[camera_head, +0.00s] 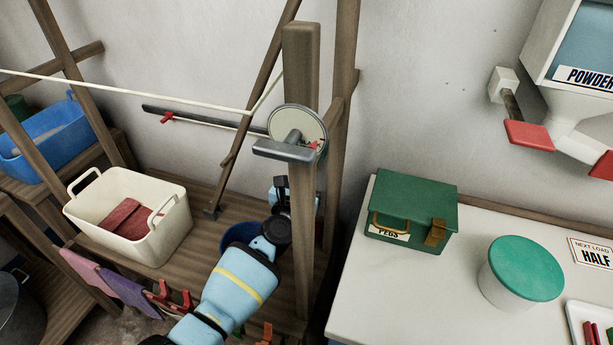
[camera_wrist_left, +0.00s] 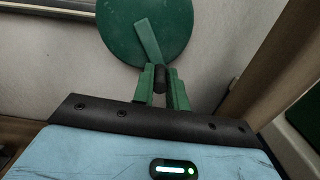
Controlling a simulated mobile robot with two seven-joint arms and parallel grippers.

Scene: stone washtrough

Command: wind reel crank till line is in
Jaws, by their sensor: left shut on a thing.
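In the head view, a round pale disc (camera_head: 311,121) with a grey bar (camera_head: 285,152) across its front sits at the wooden post (camera_head: 301,70). A cream line (camera_head: 120,88) runs in from the left towards it. In the left wrist view, a green disc (camera_wrist_left: 128,22) carries a lighter green crank arm (camera_wrist_left: 149,42). My left gripper (camera_wrist_left: 160,88) has its green fingers shut on the dark crank knob (camera_wrist_left: 160,76) at the arm's lower end. In the head view, the post partly hides this gripper, below the pale disc. My right gripper is out of view.
A white basket (camera_head: 165,235) with red cloth stands left. A green pegs box (camera_head: 425,205) and a green-lidded tub (camera_head: 520,280) stand on the white counter (camera_head: 400,300) at right. A slanted brace (camera_head: 250,100) stands left of the post.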

